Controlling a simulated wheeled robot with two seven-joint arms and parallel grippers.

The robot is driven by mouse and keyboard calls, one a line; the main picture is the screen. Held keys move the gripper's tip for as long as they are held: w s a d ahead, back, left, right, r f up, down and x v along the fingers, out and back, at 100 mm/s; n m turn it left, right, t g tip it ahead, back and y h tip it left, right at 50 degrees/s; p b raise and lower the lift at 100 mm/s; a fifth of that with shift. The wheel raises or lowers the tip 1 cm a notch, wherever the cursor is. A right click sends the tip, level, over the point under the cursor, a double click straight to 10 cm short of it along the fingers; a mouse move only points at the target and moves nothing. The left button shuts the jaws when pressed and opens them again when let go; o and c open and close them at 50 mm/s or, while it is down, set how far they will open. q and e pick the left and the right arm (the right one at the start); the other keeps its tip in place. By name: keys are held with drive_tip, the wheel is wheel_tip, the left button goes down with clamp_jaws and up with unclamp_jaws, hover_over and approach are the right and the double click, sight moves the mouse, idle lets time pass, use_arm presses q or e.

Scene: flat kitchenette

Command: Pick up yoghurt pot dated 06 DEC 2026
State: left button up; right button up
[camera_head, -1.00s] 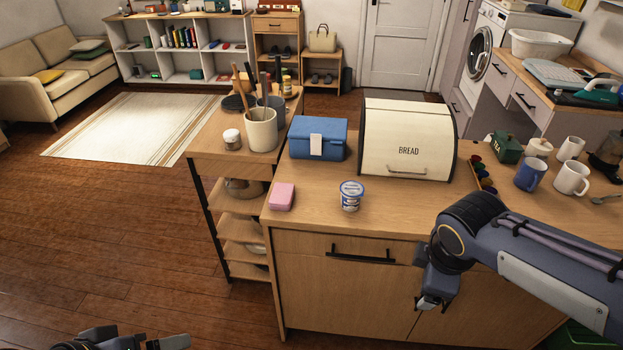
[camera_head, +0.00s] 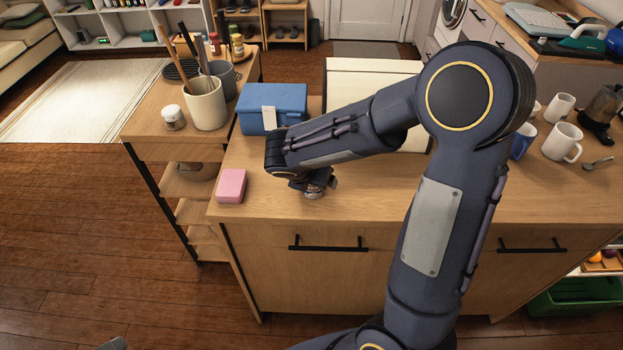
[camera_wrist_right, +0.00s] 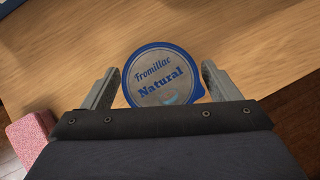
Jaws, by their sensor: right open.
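The yoghurt pot (camera_wrist_right: 163,78) shows from above in the right wrist view. Its lid is grey with a blue rim and reads "Fromillac Natural"; no date is legible. My right gripper (camera_wrist_right: 160,72) is open, with one finger on each side of the pot. In the head view the pot (camera_head: 314,194) stands on the wooden counter (camera_head: 400,205), mostly hidden under my right gripper (camera_head: 312,182). Whether the fingers touch it I cannot tell. Only a sliver of what may be my left gripper (camera_head: 113,344) shows at the bottom edge.
A pink block (camera_head: 231,186) lies left of the pot. A blue box (camera_head: 272,108) stands behind it, and the cream bread bin (camera_head: 365,68) is partly hidden by my right arm. A utensil crock (camera_head: 206,104) stands further left. The counter's front strip is clear.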

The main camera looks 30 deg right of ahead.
drive_tip(key=shift+x, duration=1.15)
drive_tip(key=c, duration=1.1)
drive_tip(key=shift+r, duration=0.1)
